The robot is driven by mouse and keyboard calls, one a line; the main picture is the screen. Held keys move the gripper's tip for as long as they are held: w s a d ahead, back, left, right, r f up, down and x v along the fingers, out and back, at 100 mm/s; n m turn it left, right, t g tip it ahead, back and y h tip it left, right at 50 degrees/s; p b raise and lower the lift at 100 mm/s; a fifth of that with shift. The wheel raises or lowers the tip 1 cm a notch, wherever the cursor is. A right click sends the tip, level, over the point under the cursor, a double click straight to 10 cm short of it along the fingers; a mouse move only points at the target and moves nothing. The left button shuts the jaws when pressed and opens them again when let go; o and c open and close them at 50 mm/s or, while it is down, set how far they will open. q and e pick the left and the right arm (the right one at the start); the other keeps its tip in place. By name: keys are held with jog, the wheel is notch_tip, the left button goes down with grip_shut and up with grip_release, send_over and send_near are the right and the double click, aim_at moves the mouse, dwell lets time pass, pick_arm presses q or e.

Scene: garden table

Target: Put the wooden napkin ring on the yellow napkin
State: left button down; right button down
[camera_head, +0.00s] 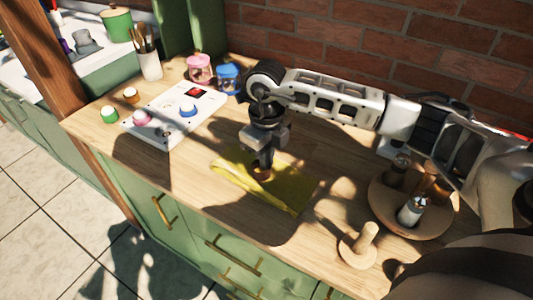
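The yellow napkin (284,193) lies on the wooden tabletop near its front edge, partly in shadow and partly hidden by my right arm. My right gripper (262,165) points down over the napkin's middle. The wooden napkin ring (262,174), small and brown, is at its fingertips. The fingers look close together on the ring, and they hide part of it. I cannot tell whether the ring touches the napkin or is just above it. My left gripper is not in view.
A white panel (160,133) with coloured knobs lies at left. Pink (200,70) and blue (228,80) jars stand behind. A round wooden tray (432,231) with shakers and a wooden peg stand (358,248) are at right. A brick wall (330,45) bounds the back.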

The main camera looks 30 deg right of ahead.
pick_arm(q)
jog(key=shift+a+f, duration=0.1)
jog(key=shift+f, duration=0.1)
pick_arm(e)
jog(key=shift+f, duration=0.25)
jog(key=shift+f+b, duration=0.15)
jog(key=shift+b, duration=0.15)
pick_arm(q)
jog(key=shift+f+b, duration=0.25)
jog(key=shift+b, duration=0.1)
pick_arm(e)
jog(key=shift+f, duration=0.35)
jog(key=c, duration=1.6)
grip_release()
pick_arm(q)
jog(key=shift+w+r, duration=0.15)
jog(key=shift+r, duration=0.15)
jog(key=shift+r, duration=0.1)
pick_arm(e)
jog(key=shift+r, duration=0.15)
